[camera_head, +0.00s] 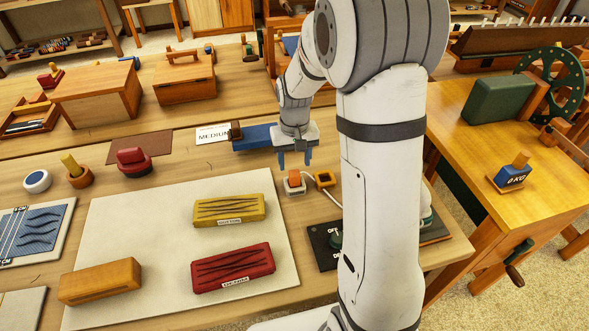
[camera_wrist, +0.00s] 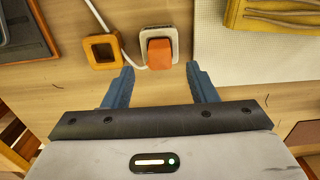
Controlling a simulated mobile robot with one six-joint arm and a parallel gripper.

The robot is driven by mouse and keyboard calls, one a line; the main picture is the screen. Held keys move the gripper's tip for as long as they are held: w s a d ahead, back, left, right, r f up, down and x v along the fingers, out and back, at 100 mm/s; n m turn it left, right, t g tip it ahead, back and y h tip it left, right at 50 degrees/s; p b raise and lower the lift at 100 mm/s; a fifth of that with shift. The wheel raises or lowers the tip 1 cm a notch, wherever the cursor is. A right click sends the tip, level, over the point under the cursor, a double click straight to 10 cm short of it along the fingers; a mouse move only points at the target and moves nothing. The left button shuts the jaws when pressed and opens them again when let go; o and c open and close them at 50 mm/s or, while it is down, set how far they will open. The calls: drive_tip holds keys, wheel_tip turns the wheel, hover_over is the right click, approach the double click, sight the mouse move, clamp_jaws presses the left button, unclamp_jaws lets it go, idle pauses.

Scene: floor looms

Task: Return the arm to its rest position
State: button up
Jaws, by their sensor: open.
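My gripper (camera_head: 295,158) has two blue fingers pointing down above the wooden table. In the wrist view my gripper (camera_wrist: 160,86) is open, with nothing between its fingers. Just beyond the fingertips is a small white-edged block with an orange top (camera_wrist: 159,53), which also shows in the head view (camera_head: 294,181). My white arm stands large in the head view and covers part of the table's right side.
A pale mat (camera_head: 120,218) holds a yellow block (camera_head: 229,210), a red block (camera_head: 233,268) and a wooden block (camera_head: 100,281). A wooden square ring (camera_head: 325,179) with a cable lies beside the orange-topped block. A blue block (camera_head: 254,137) lies behind my gripper. A side table (camera_head: 455,135) stands right.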

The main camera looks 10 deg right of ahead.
drive_tip(key=shift+r, duration=0.85)
